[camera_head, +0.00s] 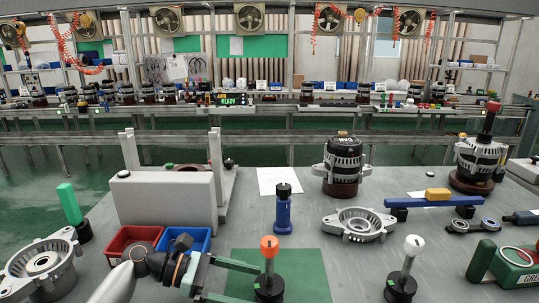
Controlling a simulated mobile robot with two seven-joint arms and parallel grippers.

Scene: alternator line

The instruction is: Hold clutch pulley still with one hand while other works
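I cannot tell for sure which part is the clutch pulley. An alternator (343,165) stands on a brown base at the back middle. Another alternator (480,158) at the right has a red-topped black tool upright on it. My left gripper (246,285) reaches in from the bottom left over the green mat (308,268). Its two teal fingers are spread apart, one on the far side and one on the near side, beside an orange-topped black post (269,262). My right gripper is not in view.
A red bin (112,238) and blue bin (200,236) stand before a grey box (160,200). A blue tool (283,211), white-topped post (406,268) and metal housings (358,222) stand around. A green holder (488,262) is at the right. Table is clear between mat and white-topped post.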

